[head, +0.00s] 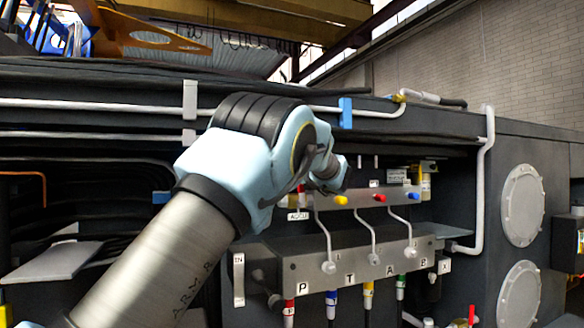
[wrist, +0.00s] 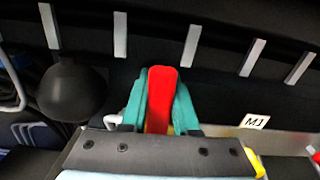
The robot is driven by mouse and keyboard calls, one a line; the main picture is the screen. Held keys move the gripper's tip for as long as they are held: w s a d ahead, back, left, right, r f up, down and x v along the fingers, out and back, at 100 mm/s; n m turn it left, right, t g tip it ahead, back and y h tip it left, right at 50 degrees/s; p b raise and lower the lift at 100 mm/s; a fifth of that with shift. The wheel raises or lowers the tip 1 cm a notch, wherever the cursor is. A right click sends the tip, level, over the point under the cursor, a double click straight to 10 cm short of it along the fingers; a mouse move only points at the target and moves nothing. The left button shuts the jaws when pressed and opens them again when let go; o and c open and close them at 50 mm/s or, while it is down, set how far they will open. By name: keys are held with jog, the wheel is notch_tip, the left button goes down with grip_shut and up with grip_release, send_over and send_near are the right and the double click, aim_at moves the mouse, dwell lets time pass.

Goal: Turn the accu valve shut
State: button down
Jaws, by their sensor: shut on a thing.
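In the wrist view, a red valve handle (wrist: 163,92) stands between the two teal fingers of my gripper (wrist: 165,106). The fingers are shut on it, one on each side. The base of the handle and the valve body are hidden by the gripper. In the head view, my arm covers the gripper and most of the valve. A label reading ACCU (head: 298,215) shows just below my wrist, with a small bit of red above it.
A manifold block (head: 350,262) marked P, T, A, B carries several coloured hoses. Yellow, red and blue knobs (head: 380,198) sit close right of my wrist. In the wrist view, a black round body (wrist: 72,88) is to the left and an MJ label (wrist: 254,121) to the right.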

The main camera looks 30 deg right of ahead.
jog(key=shift+s+d+m+p, duration=0.1)
jog(key=shift+d+m+p, duration=0.25)
jog(key=shift+m, duration=0.15)
jog(key=c, duration=0.7)
grip_release()
jog(key=shift+o, duration=0.2)
jog(key=s+a+b, duration=0.1)
jog(key=s+b, duration=0.3)
jog(key=s, duration=0.6)
jog(key=shift+s+a+b, duration=0.2)
jog(key=shift+s+b, duration=0.1)
jog(key=shift+s, duration=0.05)
